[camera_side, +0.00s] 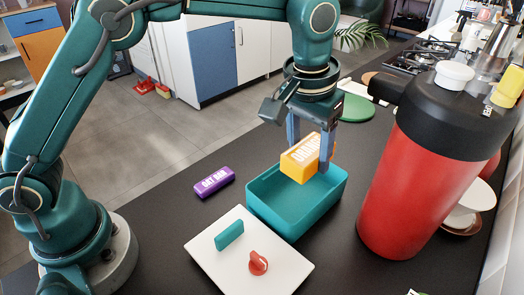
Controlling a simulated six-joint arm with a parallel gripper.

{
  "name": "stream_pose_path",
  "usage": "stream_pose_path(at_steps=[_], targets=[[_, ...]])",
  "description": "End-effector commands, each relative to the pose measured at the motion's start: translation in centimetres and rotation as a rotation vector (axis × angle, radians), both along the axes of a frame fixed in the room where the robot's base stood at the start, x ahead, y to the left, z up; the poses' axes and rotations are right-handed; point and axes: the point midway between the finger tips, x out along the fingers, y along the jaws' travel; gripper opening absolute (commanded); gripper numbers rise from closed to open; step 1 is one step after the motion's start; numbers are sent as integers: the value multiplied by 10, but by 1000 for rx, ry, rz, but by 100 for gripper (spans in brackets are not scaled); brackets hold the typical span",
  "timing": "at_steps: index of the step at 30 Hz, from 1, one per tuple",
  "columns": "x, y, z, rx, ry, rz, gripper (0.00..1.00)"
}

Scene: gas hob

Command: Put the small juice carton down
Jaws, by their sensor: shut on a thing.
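A small orange juice carton (300,160) with white lettering is held between the fingers of my gripper (309,158). My gripper points down and is shut on the carton. The carton is tilted in the picture and sits over the teal open box (292,222), near its back wall. The carton's lower edge overlaps the box's back rim in this view, so I cannot tell how far above the box floor it is. The inside of the box that shows looks empty.
A purple oat bar (214,182) lies left of the box. A white board (210,250) with a teal piece and a red knob (258,263) lies in front. A large red flask (415,190) stands close on the right. A green disc (357,108) lies behind.

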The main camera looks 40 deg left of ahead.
Motion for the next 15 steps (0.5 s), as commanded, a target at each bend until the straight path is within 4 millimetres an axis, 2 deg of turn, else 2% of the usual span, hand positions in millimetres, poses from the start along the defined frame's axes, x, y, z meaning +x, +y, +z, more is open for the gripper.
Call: stream_pose_path(at_steps=[4,15], targets=[[1,-13,-7,0,-2,0,0],[1,-13,-47,1,-1,1,0]])
